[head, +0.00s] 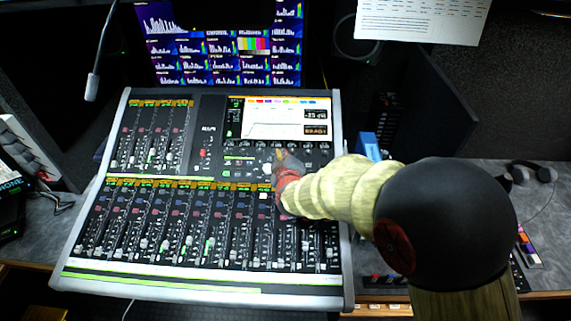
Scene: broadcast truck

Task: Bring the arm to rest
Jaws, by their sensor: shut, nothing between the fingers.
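My arm reaches in from the lower right of the head view. Its pale ribbed links run left over the right side of a mixing console (194,183). My gripper (279,156) is at the end, over the console just below its small screen (275,117). The gripper is shut and holds nothing.
A gooseneck microphone (92,86) hangs at the upper left. A monitor (222,42) stands behind the console. A dark panel (437,107), a blue object (367,146) and headphones (532,172) are to the right. Bare grey desk (37,232) shows at the left.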

